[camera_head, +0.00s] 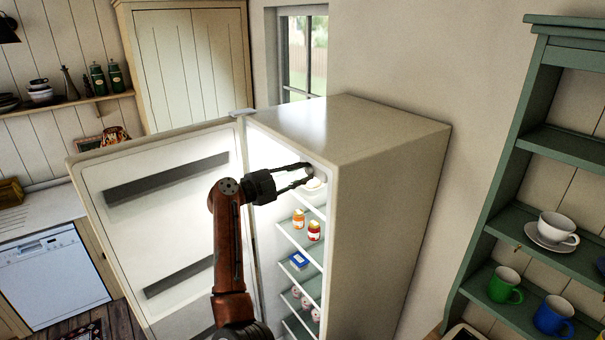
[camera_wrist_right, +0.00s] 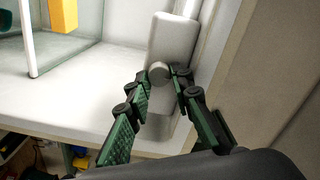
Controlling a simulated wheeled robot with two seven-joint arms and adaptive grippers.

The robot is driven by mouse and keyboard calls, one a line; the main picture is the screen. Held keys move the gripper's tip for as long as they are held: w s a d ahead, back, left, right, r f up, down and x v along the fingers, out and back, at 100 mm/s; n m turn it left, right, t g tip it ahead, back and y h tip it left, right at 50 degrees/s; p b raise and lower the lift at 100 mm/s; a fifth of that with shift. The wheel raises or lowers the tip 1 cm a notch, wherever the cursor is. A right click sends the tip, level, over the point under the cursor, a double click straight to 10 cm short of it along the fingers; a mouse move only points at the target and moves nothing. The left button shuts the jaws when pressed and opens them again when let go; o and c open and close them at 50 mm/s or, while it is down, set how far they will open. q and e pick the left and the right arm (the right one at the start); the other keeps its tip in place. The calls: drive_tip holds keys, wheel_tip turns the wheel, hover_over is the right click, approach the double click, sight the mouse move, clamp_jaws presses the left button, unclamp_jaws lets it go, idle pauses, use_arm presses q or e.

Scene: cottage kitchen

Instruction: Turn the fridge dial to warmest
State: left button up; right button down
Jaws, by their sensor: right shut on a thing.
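The fridge (camera_head: 385,185) stands with its door (camera_head: 165,200) swung open to the left. The fridge dial (camera_wrist_right: 159,72) is a small grey round knob on a pale housing (camera_wrist_right: 178,38) inside the fridge. In the head view the dial (camera_head: 309,171) is small, between the fingertips near the upper front edge of the interior. My right gripper (camera_head: 306,174) reaches in at the top of the opening. In the wrist view its fingers (camera_wrist_right: 160,80) are closed on the dial, one on each side. The dial's markings cannot be made out. My left gripper is not in view.
Fridge shelves hold an orange jar (camera_head: 298,218), a red-labelled jar (camera_head: 314,230) and a blue box (camera_head: 299,260) below my gripper. The open door is close on the left of my right arm. A green shelf unit (camera_head: 515,190) with cups stands at right.

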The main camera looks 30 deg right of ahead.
drive_tip(key=c, duration=1.7)
unclamp_jaws()
drive_tip(key=shift+w, duration=0.1)
drive_tip(key=shift+s+a, duration=0.2)
drive_tip(key=shift+a, duration=1.8)
drive_tip(key=shift+s+a, duration=0.15)
drive_tip(key=shift+a, duration=1.85)
drive_tip(key=shift+f, duration=0.1)
